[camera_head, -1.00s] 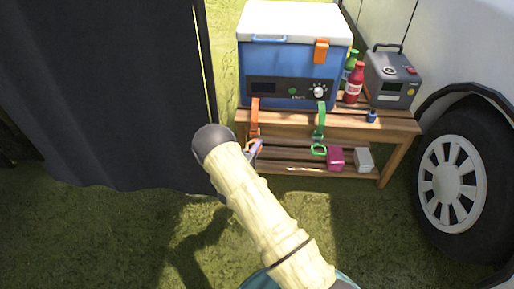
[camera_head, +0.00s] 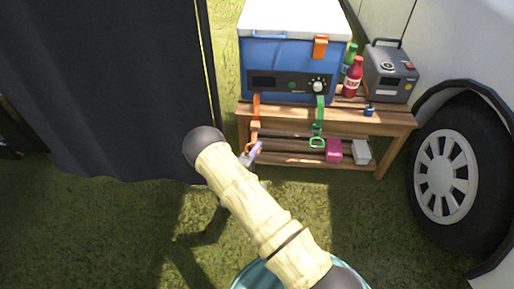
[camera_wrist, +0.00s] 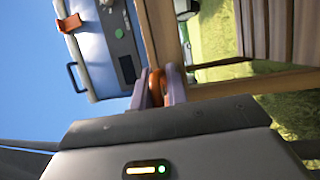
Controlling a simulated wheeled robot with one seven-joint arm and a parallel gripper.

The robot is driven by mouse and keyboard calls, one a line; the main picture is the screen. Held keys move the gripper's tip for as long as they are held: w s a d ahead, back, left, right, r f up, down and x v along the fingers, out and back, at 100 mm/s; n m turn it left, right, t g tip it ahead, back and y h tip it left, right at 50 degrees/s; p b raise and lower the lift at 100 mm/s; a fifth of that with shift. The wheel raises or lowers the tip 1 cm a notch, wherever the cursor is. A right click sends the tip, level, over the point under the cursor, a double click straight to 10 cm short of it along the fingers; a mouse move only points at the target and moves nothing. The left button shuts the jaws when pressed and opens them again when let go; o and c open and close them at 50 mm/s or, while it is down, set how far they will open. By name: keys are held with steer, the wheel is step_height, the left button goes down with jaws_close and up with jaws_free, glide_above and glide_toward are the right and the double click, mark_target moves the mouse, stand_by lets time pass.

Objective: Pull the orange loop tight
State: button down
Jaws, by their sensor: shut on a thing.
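An orange strap (camera_head: 256,108) hangs from the left of the blue cooler's front, over the bench edge. My gripper (camera_head: 251,154) is at its lower end, just in front of the bench and largely behind my arm. In the wrist view the orange loop (camera_wrist: 174,77) sits between the fingers of my gripper (camera_wrist: 165,88), which are shut on it. The blue cooler (camera_head: 285,60) has a white lid and an orange latch. It shows tilted at the upper left of the wrist view (camera_wrist: 108,62).
A green strap with a loop (camera_head: 318,118) hangs to the right. The wooden bench (camera_head: 390,121) carries bottles (camera_head: 353,76) and a grey device (camera_head: 390,78). Pink (camera_head: 334,151) and white (camera_head: 361,152) boxes sit on its lower shelf. A dark curtain (camera_head: 105,90) stands left, a vehicle wheel (camera_head: 450,175) right.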

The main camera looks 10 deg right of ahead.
steer(key=c, duration=1.8)
jaws_free()
steer(key=shift+a+r, duration=0.1)
steer(key=shift+r, duration=0.1)
steer(key=o, duration=0.3)
steer(key=shift+s+a+r, duration=0.1)
steer(key=shift+s, duration=0.05)
steer(key=p+v, duration=0.5)
steer(key=v, duration=1.2)
steer(key=shift+f+p, duration=0.3)
steer(key=shift+p, duration=0.1)
steer(key=shift+s, duration=0.15)
